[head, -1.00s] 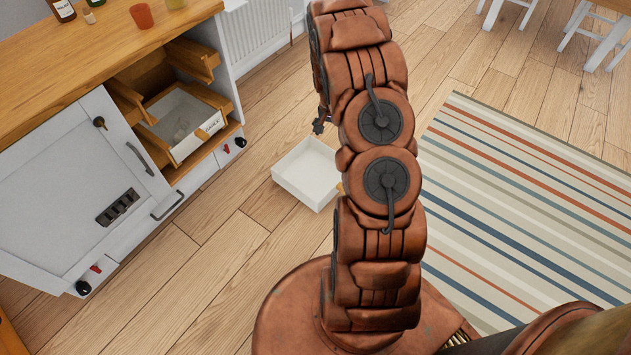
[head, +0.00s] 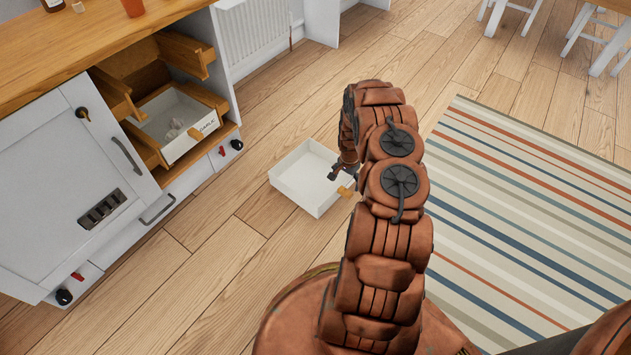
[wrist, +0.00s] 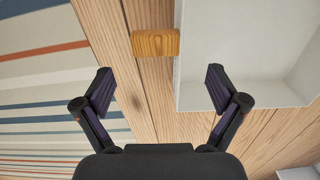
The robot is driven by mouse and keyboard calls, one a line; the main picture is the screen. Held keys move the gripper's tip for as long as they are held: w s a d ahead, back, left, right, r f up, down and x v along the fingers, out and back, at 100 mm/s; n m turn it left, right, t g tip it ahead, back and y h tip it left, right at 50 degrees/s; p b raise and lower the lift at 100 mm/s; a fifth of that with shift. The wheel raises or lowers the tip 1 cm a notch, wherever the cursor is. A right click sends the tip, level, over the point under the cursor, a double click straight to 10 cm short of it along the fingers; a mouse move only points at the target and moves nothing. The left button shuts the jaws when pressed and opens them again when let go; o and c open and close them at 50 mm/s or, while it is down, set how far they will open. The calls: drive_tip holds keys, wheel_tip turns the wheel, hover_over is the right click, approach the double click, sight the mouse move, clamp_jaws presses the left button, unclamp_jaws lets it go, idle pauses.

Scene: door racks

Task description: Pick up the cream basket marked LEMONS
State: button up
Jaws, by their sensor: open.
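An empty cream basket (head: 300,180) with a wooden handle (head: 346,191) sits on the wooden floor. No lettering shows on its visible sides, so I cannot tell whether it is marked LEMONS. My gripper (head: 342,172) is above its right side, near the handle. In the wrist view my gripper (wrist: 159,80) is open and empty, its fingers spread. The handle (wrist: 155,43) lies just ahead of the gap between the fingertips, and the basket (wrist: 245,60) extends to the right, partly behind the right finger.
A second cream basket (head: 174,149), its label seeming to read GARLIC, sits in the wooden rack (head: 117,97) of the cabinet (head: 50,170) at left, with pale lumps inside. A striped rug (head: 530,200) lies at right. Bare floor surrounds the floor basket.

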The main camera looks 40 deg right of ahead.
sight(345, 191)
drive_tip(key=f, duration=0.1)
drive_tip(key=f+b, duration=0.1)
drive_tip(key=f, duration=0.1)
drive_tip(key=f+b, duration=0.1)
drive_tip(key=f, duration=0.1)
drive_tip(key=shift+s+a+f, duration=0.2)
drive_tip(key=shift+s+a, duration=0.1)
drive_tip(key=shift+a, duration=0.05)
drive_tip(key=shift+f, duration=0.35)
drive_tip(key=c, duration=1.6)
drive_tip(key=shift+r, duration=0.15)
